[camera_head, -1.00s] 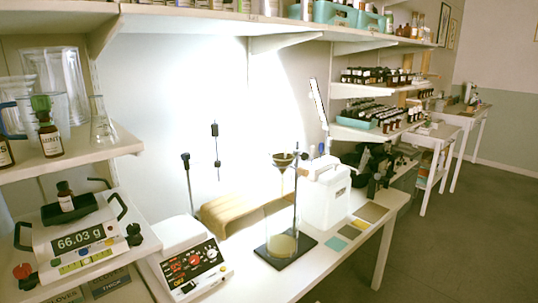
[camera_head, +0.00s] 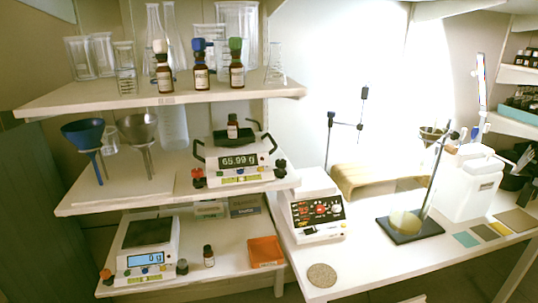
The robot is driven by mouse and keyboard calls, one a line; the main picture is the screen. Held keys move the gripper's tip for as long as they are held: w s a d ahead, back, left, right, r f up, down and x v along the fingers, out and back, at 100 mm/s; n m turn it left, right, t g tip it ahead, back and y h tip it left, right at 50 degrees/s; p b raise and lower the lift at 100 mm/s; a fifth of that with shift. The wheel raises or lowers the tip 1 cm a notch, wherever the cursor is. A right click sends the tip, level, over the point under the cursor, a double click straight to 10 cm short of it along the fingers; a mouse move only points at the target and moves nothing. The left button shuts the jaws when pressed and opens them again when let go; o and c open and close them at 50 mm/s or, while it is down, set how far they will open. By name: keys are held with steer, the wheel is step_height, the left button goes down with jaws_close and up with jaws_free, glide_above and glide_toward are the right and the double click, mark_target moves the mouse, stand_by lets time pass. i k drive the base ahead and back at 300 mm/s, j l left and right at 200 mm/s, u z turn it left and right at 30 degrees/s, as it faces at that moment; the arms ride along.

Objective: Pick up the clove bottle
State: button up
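Several small brown bottles are in view, and their labels are too small to read, so I cannot tell which is clove. On the top shelf stand a white-capped bottle (camera_head: 162,68), a blue-capped bottle (camera_head: 201,66) and a green-capped bottle (camera_head: 236,64), all upright. A dark-capped bottle (camera_head: 233,126) stands on the pan of the middle scale (camera_head: 240,163), which reads 65.99 g. Another small dark-capped bottle (camera_head: 208,256) stands on the lowest shelf. My gripper is not in view.
Glass beakers and flasks (camera_head: 153,35) stand close behind the top-shelf bottles. Funnels (camera_head: 85,135) and a second scale (camera_head: 148,250) occupy the lower shelves, with an orange tray (camera_head: 265,251). A hotplate (camera_head: 313,208) and a stand (camera_head: 412,226) are on the bench.

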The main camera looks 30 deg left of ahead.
mark_target(233, 127)
steer(key=u, duration=1.5)
